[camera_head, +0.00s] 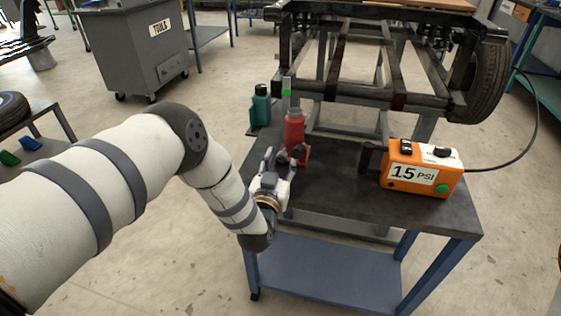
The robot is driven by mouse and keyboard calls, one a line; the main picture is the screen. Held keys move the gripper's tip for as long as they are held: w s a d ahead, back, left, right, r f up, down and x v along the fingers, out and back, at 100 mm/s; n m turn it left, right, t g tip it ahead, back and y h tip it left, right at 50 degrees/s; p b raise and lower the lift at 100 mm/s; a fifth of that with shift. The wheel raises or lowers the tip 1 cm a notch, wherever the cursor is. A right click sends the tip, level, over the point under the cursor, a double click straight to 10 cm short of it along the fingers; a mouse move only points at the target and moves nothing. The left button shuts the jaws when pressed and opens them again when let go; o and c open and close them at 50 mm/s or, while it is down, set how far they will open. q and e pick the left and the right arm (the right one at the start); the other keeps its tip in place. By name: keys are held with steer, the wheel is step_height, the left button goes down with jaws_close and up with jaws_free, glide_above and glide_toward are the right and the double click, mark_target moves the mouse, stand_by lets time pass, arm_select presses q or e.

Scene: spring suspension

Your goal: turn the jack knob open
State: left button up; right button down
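A red bottle jack (294,130) stands upright on the dark tabletop, near its left end and under the raised vehicle frame. A grey bar with a green mark (286,92) shows just above it. My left gripper (282,158) is right in front of the jack's lower part. One dark finger rises at the left of the jack's base. Dark small parts beside the base may be the other finger or the knob. The gripper hides the knob, so I cannot tell whether it touches or grips it. My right gripper is not in view.
The dark table (345,190) has free room right of the gripper. An orange pressure unit (420,170) reading 15 PSI stands at its right, with a black hose. A teal bottle (261,106) is behind the jack at left. The vehicle frame (365,95) overhangs the back.

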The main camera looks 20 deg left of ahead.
arm_select(q)
steer(key=shift+s, duration=0.1)
steer(key=s+d, duration=0.1)
steer(key=s, duration=1)
steer(key=shift+s+d, duration=0.25)
steer(key=shift+s, duration=0.15)
steer(key=s+f+m+g+h+p, duration=0.1)
steer(key=s+f+g, duration=0.55)
steer(key=s, duration=0.35)
steer(key=s+f+m+g+h, duration=0.1)
steer(key=s+f+g+h, duration=0.1)
steer(key=s+f+g, duration=0.55)
steer(key=s+a+r+g, duration=0.1)
steer(key=s+g, duration=0.2)
steer(key=s, duration=0.9)
steer(key=s+a+r+n+g, duration=0.1)
steer(key=s+a+g, duration=0.1)
steer(key=s, duration=1)
steer(key=shift+s+a+g+y+p, duration=0.2)
steer(key=shift+g+y+p, duration=0.2)
steer(key=shift+g, duration=0.3)
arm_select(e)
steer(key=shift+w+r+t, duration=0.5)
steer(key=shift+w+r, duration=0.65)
